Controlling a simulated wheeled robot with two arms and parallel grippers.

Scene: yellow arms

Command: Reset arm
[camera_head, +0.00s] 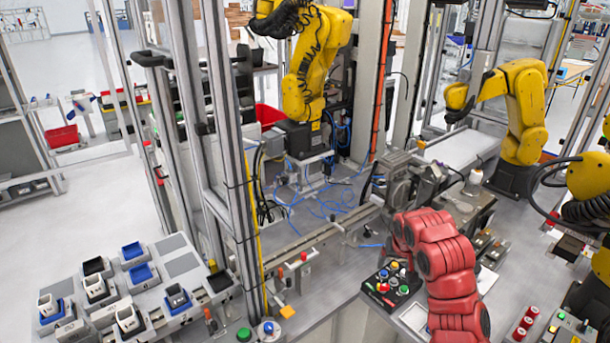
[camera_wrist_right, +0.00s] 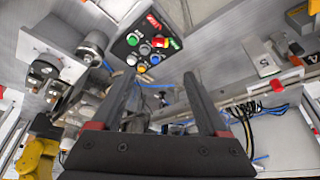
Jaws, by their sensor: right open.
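My right arm (camera_head: 450,262) is red and comes in at the bottom right of the head view, bent over the workbench. Its gripper is hidden or too small to make out there. In the right wrist view my right gripper (camera_wrist_right: 160,80) shows two dark fingers spread apart, with nothing between them. A black button panel (camera_head: 391,288) lies just left of my right arm in the head view. It also shows beyond the fingertips in the right wrist view (camera_wrist_right: 132,48), with green, white, blue, yellow and red buttons. My left arm and gripper are not in view.
Yellow robot arms stand at the back (camera_head: 312,60) and right (camera_head: 525,110). Metal posts (camera_head: 205,120) rise left of centre. A grey table (camera_head: 180,265) with blue, black and white bins is at lower left. Bare floor (camera_head: 60,220) lies at the left.

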